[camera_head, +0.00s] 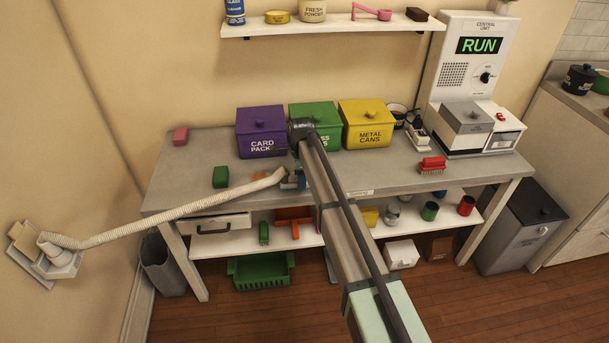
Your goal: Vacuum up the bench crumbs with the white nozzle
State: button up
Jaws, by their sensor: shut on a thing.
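A ribbed off-white hose (180,211) runs from a wall port (59,262) at the left up to the bench (205,160). Its free end meets my gripper (291,180) low over the front middle of the bench top. My gripper is small in view, partly hidden by my own arm, and shut on the nozzle end of the hose. The white nozzle itself is hard to tell from the hose, and I cannot tell whether its tip touches the bench. The central unit (473,60) at the back right reads RUN.
Purple (262,132), green (312,118) and yellow (367,124) lidded boxes stand along the back. A green block (220,177) and pink block (180,135) lie left. A red brush (432,164) lies right. A shelf (330,27) hangs above. The front-left bench top is mostly clear.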

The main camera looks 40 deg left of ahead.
aim_at(290, 174)
jog(key=shift+w+a, duration=1.8)
jog(key=shift+a, duration=0.15)
jog(key=shift+w+a, duration=1.8)
jog(key=shift+a, duration=0.4)
jog(key=shift+s+a, duration=0.5)
jog(key=shift+s, duration=0.15)
jog(key=shift+s+d, duration=3.8)
jog(key=shift+d, duration=0.2)
jog(key=shift+s+a, duration=0.45)
jog(key=shift+a, duration=0.25)
jog(key=shift+w+a, duration=0.15)
jog(key=shift+a, duration=0.15)
jog(key=shift+w+a, duration=3.45)
jog(key=shift+w, duration=0.05)
jog(key=shift+w+a+r, duration=0.15)
notch_tip(290, 174, up, 8)
